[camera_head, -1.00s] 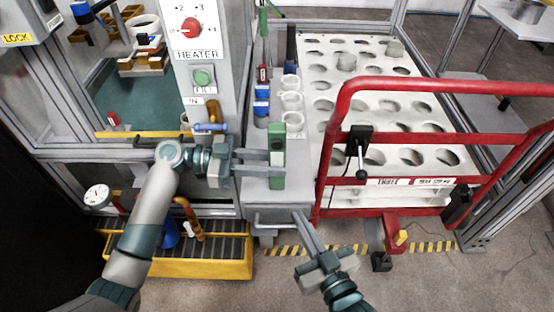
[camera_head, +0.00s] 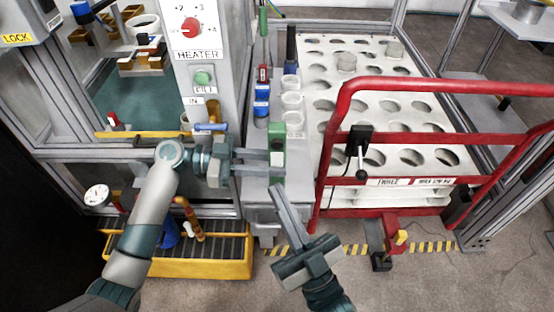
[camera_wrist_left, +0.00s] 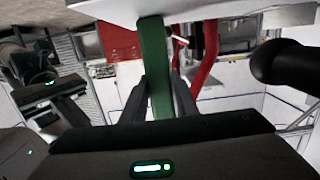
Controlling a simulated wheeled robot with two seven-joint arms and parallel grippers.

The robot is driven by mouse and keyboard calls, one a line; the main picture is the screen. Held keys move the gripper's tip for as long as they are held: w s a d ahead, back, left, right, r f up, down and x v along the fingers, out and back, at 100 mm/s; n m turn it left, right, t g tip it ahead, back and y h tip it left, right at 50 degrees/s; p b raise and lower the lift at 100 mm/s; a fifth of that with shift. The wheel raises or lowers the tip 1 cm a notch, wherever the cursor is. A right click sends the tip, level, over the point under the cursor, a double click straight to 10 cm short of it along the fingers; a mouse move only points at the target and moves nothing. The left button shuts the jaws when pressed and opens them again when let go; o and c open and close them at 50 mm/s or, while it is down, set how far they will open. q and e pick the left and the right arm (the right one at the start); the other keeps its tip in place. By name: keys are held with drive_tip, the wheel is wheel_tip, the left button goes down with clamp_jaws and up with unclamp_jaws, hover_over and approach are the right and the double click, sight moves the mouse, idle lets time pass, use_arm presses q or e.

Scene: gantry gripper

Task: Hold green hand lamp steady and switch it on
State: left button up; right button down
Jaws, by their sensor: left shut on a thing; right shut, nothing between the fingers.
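The green hand lamp (camera_head: 277,140) stands upright at the front end of the narrow grey shelf, left of the red-railed rack. My left gripper (camera_head: 272,158) is shut on it from the left. In the left wrist view the green lamp body (camera_wrist_left: 157,70) sits between the two fingers. My right gripper (camera_head: 281,195) is shut and empty, its fingertips just in front of and below the lamp. I cannot tell whether the lamp is lit.
A red rail (camera_head: 440,85) guards the white rack with round holes (camera_head: 330,75) at right. Blue-banded items and white cups (camera_head: 292,100) stand behind the lamp. A heater panel with a red knob (camera_head: 192,27) is at left. A yellow tray (camera_head: 190,268) lies below.

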hover_over(281, 162)
drive_tip(key=s, duration=0.5)
drive_tip(key=shift+a, duration=0.1)
drive_tip(key=shift+w, duration=0.2)
idle(2.0)
drive_tip(key=shift+w, duration=0.25)
drive_tip(key=shift+s, duration=0.1)
idle(0.3)
drive_tip(key=shift+s, duration=0.35)
drive_tip(key=shift+s, duration=0.15)
drive_tip(key=shift+s, duration=2.9)
